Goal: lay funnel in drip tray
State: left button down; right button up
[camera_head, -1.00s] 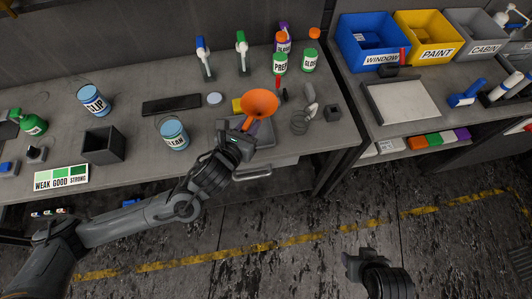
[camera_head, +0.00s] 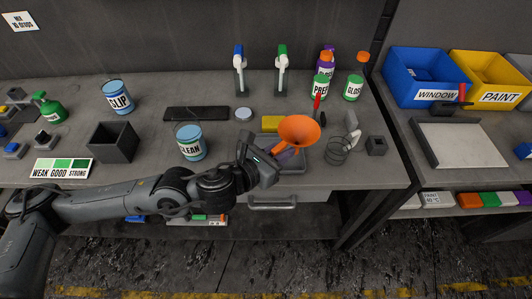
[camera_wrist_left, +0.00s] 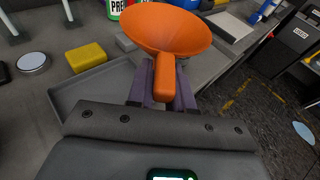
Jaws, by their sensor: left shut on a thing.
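An orange funnel (camera_head: 299,130) is held by its spout in my left gripper (camera_head: 277,156), with its wide cone up and tilted away. In the left wrist view the funnel (camera_wrist_left: 165,28) has its spout between the purple fingers of the left gripper (camera_wrist_left: 164,90). The drip tray looks to be the shallow grey tray (camera_head: 293,166) near the bench's front edge, under the funnel and partly hidden by it and the gripper. The tray's rim also shows in the left wrist view (camera_wrist_left: 82,85). The funnel appears above the tray; I cannot tell whether they touch. My right gripper is not visible.
A yellow sponge (camera_head: 271,123) lies behind the tray. A CLEAN tub (camera_head: 190,143) stands to the left, and a wire coil holder (camera_head: 339,149) and a small dark block (camera_head: 376,145) to the right. Several bottles, including PREP (camera_head: 320,88), stand behind.

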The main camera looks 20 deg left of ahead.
pick_arm(q)
jog(key=shift+w+a+f+b, duration=0.3)
jog(key=shift+w+a+f, duration=0.8)
jog(key=shift+f, duration=0.5)
jog(key=shift+w+a+f+b, duration=0.25)
jog(key=shift+w+a+f, duration=0.6)
jog(key=shift+a+f, duration=0.55)
jog(key=shift+w+a+f+b, duration=0.3)
jog(key=shift+w+a+f, duration=0.7)
jog(key=shift+f, duration=0.75)
jog(key=shift+a, duration=0.1)
jog(key=shift+f, duration=0.1)
jog(key=shift+f+b, duration=0.15)
jog(key=shift+b, duration=0.15)
jog(key=c, duration=1)
grip_release()
